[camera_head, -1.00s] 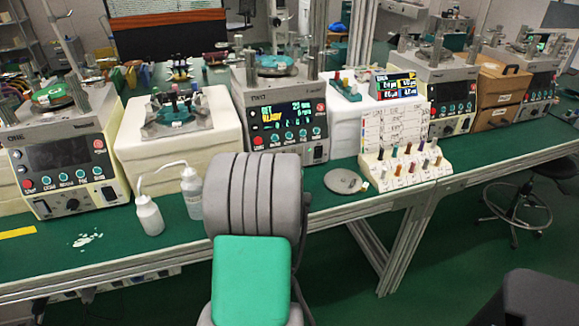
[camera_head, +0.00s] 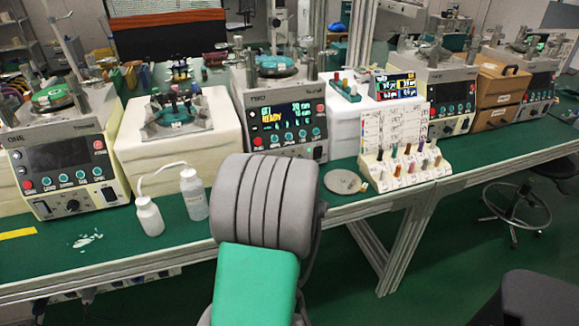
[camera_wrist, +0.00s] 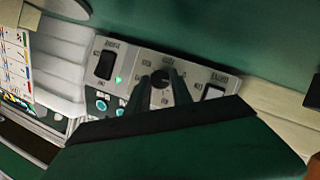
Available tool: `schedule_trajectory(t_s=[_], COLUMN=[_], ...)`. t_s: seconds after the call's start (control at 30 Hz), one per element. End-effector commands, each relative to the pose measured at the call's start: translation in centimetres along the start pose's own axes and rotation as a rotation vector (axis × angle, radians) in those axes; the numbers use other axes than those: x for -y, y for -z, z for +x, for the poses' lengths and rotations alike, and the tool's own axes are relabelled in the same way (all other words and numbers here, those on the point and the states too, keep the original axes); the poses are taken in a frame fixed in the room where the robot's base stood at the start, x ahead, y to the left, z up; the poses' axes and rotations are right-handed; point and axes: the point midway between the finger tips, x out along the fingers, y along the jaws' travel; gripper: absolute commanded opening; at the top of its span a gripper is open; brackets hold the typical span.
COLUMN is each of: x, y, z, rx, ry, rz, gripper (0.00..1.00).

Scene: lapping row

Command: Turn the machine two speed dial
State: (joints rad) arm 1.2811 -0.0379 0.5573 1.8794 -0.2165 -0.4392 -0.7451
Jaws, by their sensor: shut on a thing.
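Machine two (camera_head: 254,84), labelled TWO, stands in the middle of the bench with its display (camera_head: 286,118) lit and the word READY in yellow. Its speed dial is hidden behind my arm in the head view. My gripper is hidden in the head view.
Two squeeze bottles (camera_head: 150,216) stand left of my arm. A round grey plate (camera_head: 343,182) and a rack of coloured pegs (camera_head: 405,165) lie to the right. Machine one (camera_head: 68,160) is at left. A stool (camera_head: 516,205) stands on the floor at right.

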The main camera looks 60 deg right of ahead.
Motion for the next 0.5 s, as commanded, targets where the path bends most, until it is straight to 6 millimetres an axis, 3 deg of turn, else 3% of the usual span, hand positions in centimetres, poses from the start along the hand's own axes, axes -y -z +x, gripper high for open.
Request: schedule_trajectory(t_s=[0.5], x=[-0.64], y=[-0.25], z=[0.10], rx=[0.024], ry=[0.216], rz=[0.440], gripper=[0.00])
